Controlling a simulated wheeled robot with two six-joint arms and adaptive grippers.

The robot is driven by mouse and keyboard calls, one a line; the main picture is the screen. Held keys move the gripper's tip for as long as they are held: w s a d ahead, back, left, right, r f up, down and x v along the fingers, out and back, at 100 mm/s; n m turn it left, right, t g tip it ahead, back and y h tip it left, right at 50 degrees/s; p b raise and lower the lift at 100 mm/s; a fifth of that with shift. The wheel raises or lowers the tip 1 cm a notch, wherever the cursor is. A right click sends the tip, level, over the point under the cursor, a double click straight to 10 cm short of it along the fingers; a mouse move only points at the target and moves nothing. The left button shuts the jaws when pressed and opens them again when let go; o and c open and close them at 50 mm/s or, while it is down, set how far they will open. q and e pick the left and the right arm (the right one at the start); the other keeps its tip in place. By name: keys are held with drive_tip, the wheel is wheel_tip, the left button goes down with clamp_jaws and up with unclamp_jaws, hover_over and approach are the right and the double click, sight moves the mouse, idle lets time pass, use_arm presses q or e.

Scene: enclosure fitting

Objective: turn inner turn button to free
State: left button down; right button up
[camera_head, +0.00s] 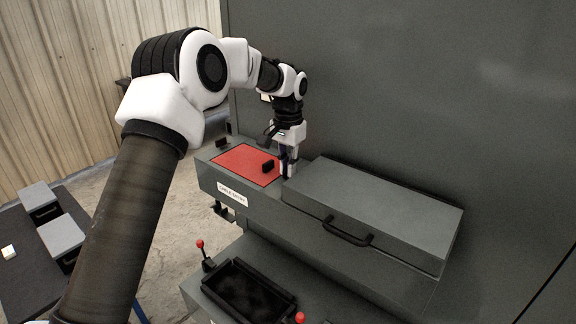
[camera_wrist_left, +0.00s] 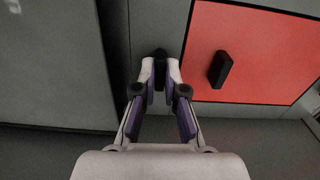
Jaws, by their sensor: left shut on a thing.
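The inner turn button (camera_wrist_left: 160,62) is a small black piece between the red panel (camera_wrist_left: 275,45) and the grey lidded box. My left gripper (camera_wrist_left: 160,82) is shut on it, one finger on each side, in the left wrist view. In that view the button lies roughly along the picture's upright direction and is clear of the red panel. In the head view my left gripper (camera_head: 287,170) points down beside the red panel (camera_head: 238,160) and hides the button. A black handle (camera_head: 267,166) stands on the red panel. Another black button (camera_head: 222,142) is at the panel's far left edge. My right gripper is not in view.
The grey lidded box (camera_head: 385,200) with a black handle stands close to the right of my left gripper. Below are a black tray (camera_head: 248,290) and red-knobbed levers (camera_head: 200,244). A tall grey wall (camera_head: 410,80) rises behind.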

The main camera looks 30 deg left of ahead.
use_arm(q)
drive_tip(key=shift+s+f+m, duration=0.1)
drive_tip(key=shift+f+m, duration=0.15)
drive_tip(key=shift+m, duration=0.15)
drive_tip(key=c, duration=1.2)
unclamp_jaws()
drive_tip(key=shift+c, duration=0.2)
drive_tip(key=shift+r, duration=0.1)
wheel_tip(320, 180, up, 12)
drive_tip(key=shift+w, duration=0.2)
